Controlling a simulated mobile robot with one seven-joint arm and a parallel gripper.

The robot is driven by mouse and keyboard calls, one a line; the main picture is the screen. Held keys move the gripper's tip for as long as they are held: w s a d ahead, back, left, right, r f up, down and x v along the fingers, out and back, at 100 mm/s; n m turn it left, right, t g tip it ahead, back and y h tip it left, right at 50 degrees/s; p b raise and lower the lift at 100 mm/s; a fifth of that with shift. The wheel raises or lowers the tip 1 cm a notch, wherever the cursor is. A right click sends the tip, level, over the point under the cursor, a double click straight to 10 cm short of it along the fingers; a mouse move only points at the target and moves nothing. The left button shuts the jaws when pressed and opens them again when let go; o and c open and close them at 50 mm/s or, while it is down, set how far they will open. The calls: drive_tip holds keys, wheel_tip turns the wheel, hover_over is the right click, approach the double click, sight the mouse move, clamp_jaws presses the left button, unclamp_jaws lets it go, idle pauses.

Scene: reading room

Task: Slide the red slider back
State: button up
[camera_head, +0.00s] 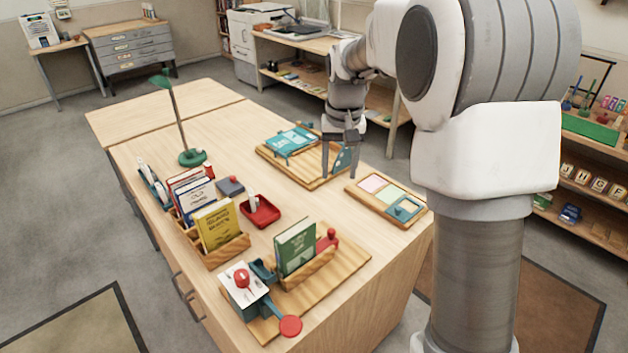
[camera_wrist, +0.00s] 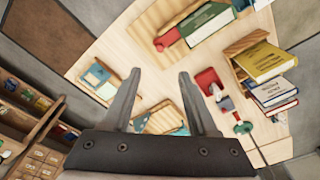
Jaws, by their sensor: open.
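The red slider (camera_head: 327,239) is a small red block with a round knob, at the right end of a wooden holder. It stands by a green book (camera_head: 295,247), which is upright in that holder. In the wrist view the red slider (camera_wrist: 168,39) also shows beside the green book (camera_wrist: 208,22). My gripper (camera_head: 340,176) is open and points down above the far wooden board with the teal book, well behind and apart from the slider. In the wrist view its two fingers (camera_wrist: 157,76) are spread with nothing held between them. The slider's track is not clear.
A stamping device (camera_head: 241,281) with a red knob and a red-ended lever (camera_head: 290,326) stands near the holder. A red tray (camera_head: 260,211), a book rack (camera_head: 226,253), a green lamp (camera_head: 191,157) and a tile board (camera_head: 388,196) share the table. Bare tabletop lies between the boards.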

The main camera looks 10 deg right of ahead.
drive_tip(key=g, duration=0.1)
hover_over(332, 230)
wheel_tip(332, 230, down, 6)
wheel_tip(332, 230, down, 17)
drive_tip(key=shift+f+p, duration=0.2)
drive_tip(key=shift+p, duration=0.4)
clamp_jaws()
idle(1.0)
